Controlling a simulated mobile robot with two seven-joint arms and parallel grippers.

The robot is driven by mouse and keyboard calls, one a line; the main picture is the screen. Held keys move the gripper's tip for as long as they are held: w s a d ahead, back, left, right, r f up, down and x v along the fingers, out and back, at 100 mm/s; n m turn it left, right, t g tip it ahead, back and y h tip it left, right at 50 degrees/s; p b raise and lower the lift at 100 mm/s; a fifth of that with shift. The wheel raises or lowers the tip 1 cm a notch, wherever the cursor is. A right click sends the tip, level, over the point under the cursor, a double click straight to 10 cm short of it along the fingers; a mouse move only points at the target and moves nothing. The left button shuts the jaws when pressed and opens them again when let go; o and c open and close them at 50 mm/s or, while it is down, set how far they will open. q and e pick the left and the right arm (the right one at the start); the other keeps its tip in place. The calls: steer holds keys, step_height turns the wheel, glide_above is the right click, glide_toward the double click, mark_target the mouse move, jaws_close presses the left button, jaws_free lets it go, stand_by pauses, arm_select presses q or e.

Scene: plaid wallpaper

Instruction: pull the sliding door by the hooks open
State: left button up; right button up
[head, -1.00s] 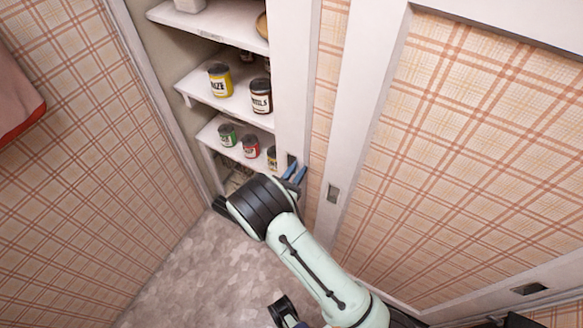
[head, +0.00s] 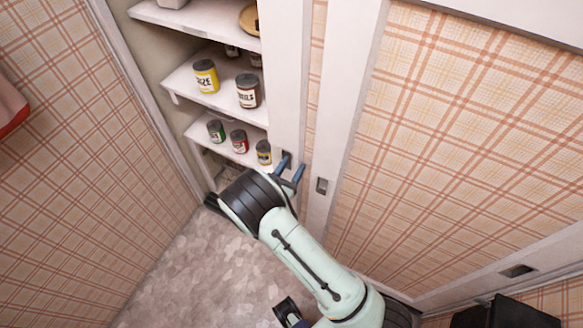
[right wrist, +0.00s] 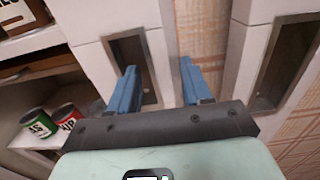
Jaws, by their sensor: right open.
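The sliding door (head: 291,70) is a white-framed plaid panel, partly open, with shelves showing to its left. Its white edge has a dark recessed pull (right wrist: 128,52). A second white-framed plaid panel (head: 440,150) overlaps it on the right, with its own recessed pull (head: 322,186), also in the right wrist view (right wrist: 290,62). My right gripper (head: 292,166) is at the sliding door's pull, its blue fingers apart. In the right wrist view (right wrist: 158,72) the left finger overlaps the recess and the right finger is in front of the plaid strip. Contact is unclear.
White shelves (head: 200,122) in the opening hold several cans, including a yellow can (head: 206,77) and a green can (head: 216,131). A plaid wall (head: 80,180) stands at the left. Mottled floor (head: 205,270) is clear below. A black object (head: 525,312) is at bottom right.

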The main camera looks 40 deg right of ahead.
steer(key=shift+a, duration=0.1)
steer(key=v, duration=1.3)
